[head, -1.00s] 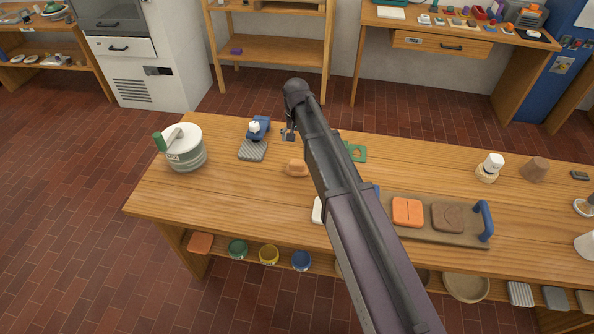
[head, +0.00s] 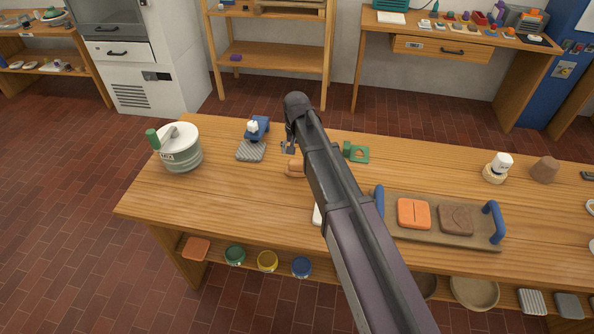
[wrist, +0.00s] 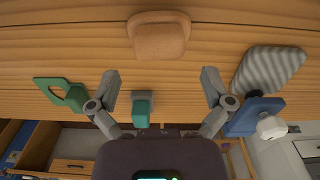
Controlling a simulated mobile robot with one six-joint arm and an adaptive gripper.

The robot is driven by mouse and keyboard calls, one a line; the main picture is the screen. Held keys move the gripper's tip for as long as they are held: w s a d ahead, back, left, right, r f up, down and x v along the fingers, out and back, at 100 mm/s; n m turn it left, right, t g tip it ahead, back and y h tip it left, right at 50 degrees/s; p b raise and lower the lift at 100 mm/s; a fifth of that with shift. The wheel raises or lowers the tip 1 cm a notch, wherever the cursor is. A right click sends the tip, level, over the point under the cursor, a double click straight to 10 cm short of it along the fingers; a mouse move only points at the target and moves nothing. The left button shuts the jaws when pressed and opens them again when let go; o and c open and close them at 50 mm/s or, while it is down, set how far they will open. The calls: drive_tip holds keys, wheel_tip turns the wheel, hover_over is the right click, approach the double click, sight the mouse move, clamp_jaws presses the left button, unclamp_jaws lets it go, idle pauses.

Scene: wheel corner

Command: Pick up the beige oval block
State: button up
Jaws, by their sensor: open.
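A tan, rounded block (head: 293,169), the closest match to the beige oval block, lies on the wooden bench, its right end hidden by my arm in the head view. In the wrist view the block (wrist: 158,40) is whole at the top middle, with a wide base and a raised upper part. My gripper (wrist: 160,77) is open and empty, its fingers spread wide. The block lies beyond the fingertips in that view, apart from them. In the head view my gripper (head: 288,148) shows just behind the block, partly hidden by my arm.
A teal block (wrist: 142,108) shows between my fingers in the wrist view. A green plate with a hole (head: 358,154), a blue item (head: 257,128) and a grey ribbed pad (head: 250,151) are close by. A pot (head: 181,150) and a tray (head: 470,238) stand farther off.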

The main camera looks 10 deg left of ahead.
sight(297, 162)
drive_tip(key=shift+f, duration=0.15)
drive_tip(key=shift+f+b, duration=2.5)
drive_tip(key=shift+b, duration=0.1)
drive_tip(key=shift+s, duration=0.1)
drive_tip(key=c, duration=1)
